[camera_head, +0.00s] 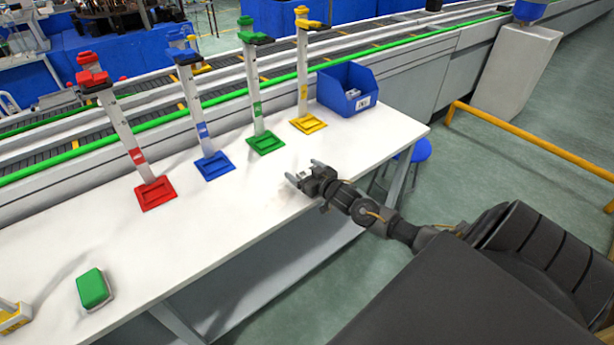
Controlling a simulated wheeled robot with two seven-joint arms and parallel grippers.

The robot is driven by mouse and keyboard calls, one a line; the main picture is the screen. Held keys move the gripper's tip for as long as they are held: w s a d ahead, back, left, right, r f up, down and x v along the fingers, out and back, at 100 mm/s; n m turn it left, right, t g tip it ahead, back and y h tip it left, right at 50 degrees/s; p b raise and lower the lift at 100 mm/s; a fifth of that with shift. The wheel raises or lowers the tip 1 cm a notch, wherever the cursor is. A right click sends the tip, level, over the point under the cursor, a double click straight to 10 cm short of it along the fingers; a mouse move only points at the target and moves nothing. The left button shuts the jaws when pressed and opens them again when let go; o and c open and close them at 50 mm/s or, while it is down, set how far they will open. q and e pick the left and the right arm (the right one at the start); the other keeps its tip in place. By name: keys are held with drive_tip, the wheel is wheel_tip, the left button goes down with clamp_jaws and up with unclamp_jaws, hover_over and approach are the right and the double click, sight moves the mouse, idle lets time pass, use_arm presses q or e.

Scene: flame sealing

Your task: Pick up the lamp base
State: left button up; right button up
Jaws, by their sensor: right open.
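Four stands stand in a row on the white table: red (155,192), blue (215,165), green (266,142) and yellow (308,123). Each has a coloured square foot, a pale upright post and a coloured top part. I cannot tell for sure which thing is the lamp base. A green-topped block with a pale lower edge (93,288) lies near the table's front left. My right gripper (303,171) is open and empty over the table's front edge, in front of the green and yellow stands and apart from them. My left gripper is not in view.
A blue bin (347,88) with small contents stands at the table's back right. A yellow and white object (13,317) is cut off at the lower left. The white table (90,225) is clear between the stands and the green block. A conveyor runs behind; a yellow rail (530,140) stands right.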

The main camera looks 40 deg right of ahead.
drive_tip(key=c, duration=1.2)
drive_tip(key=shift+o, duration=0.2)
drive_tip(key=shift+r, duration=0.6)
drive_tip(key=s+a+r+b, duration=0.1)
drive_tip(key=s+a+r, duration=0.3)
drive_tip(key=s+r, duration=0.8)
drive_tip(key=shift+s+a, duration=0.2)
drive_tip(key=shift+s, duration=0.45)
drive_tip(key=shift+f, duration=0.1)
